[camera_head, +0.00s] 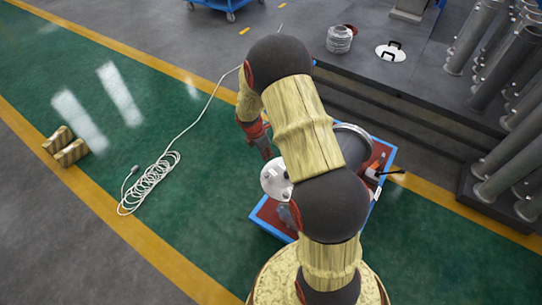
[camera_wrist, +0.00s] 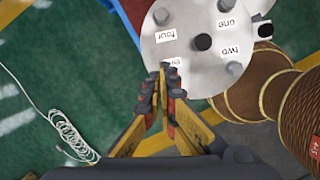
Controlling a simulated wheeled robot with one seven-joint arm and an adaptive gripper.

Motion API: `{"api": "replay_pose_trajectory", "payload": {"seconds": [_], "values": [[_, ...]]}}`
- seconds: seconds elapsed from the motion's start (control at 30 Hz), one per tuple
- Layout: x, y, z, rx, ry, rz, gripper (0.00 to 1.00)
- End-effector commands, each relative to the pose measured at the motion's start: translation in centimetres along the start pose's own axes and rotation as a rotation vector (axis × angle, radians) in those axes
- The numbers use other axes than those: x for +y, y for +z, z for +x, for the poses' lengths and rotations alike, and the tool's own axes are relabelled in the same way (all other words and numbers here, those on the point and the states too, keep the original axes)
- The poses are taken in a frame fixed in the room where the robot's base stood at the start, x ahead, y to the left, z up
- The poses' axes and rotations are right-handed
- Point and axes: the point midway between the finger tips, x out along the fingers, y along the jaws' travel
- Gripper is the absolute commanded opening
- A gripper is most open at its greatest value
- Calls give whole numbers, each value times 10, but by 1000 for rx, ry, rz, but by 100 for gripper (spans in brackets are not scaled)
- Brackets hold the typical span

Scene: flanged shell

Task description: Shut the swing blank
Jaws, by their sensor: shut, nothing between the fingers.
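The swing blank (camera_wrist: 205,45) is a round pale-grey disc with bolt heads, a dark central knob and labels reading "four", "one" and "two"; a further label is partly covered by my fingertips. In the head view the blank (camera_head: 275,181) shows left of my arm, above the red-topped, blue-edged stand (camera_head: 268,213). The grey shell (camera_head: 352,160) is mostly behind my arm, with a rim at its upper end. My gripper (camera_wrist: 170,88) is shut and empty, its tips at the blank's lower-left edge in the wrist view. Contact cannot be told. The hinge is hidden.
An orange-and-black item (camera_head: 375,168) sits on the stand's right side. Grey pipes (camera_head: 515,110) stand at right. The green floor between cable and stand is free.

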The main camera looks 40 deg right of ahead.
Motion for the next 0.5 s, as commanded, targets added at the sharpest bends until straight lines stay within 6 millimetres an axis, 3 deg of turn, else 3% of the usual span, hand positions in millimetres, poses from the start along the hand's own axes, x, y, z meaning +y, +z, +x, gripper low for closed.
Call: {"api": "replay_pose_trajectory", "payload": {"seconds": [0.4, 0.5], "values": [[-1, -1, 85, 1, -3, 2, 0], [0, 11, 91, 0, 2, 8, 0]]}}
